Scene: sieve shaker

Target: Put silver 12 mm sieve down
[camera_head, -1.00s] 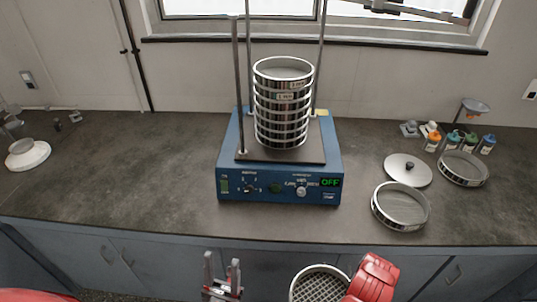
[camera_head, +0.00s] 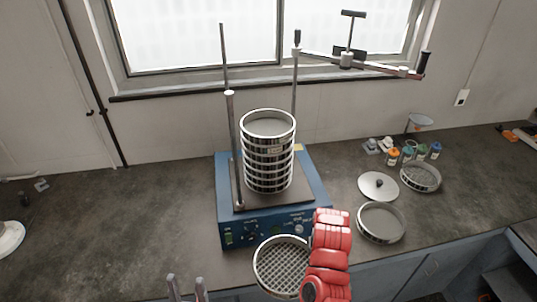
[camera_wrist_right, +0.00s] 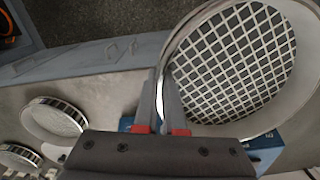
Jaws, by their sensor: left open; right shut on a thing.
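The silver sieve with a coarse mesh (camera_head: 282,268) is in my right gripper, in front of the blue shaker. In the right wrist view my right gripper (camera_wrist_right: 168,112) is shut on the rim of this sieve (camera_wrist_right: 235,65). In the head view the red right arm covers part of the sieve's right side, and the right fingertips are hidden. My left gripper (camera_head: 186,287) is open and empty at the bottom edge, left of the held sieve. A stack of silver sieves (camera_head: 268,158) stands upright on the blue shaker (camera_head: 232,226).
Two loose sieves (camera_head: 381,223) (camera_head: 420,177) and a lid with a black knob (camera_head: 378,185) lie on the right of the counter. Several small bottles (camera_head: 408,153) stand behind them. Metal rods (camera_head: 234,150) rise around the stack. The counter left of the shaker (camera_head: 130,225) is mostly clear.

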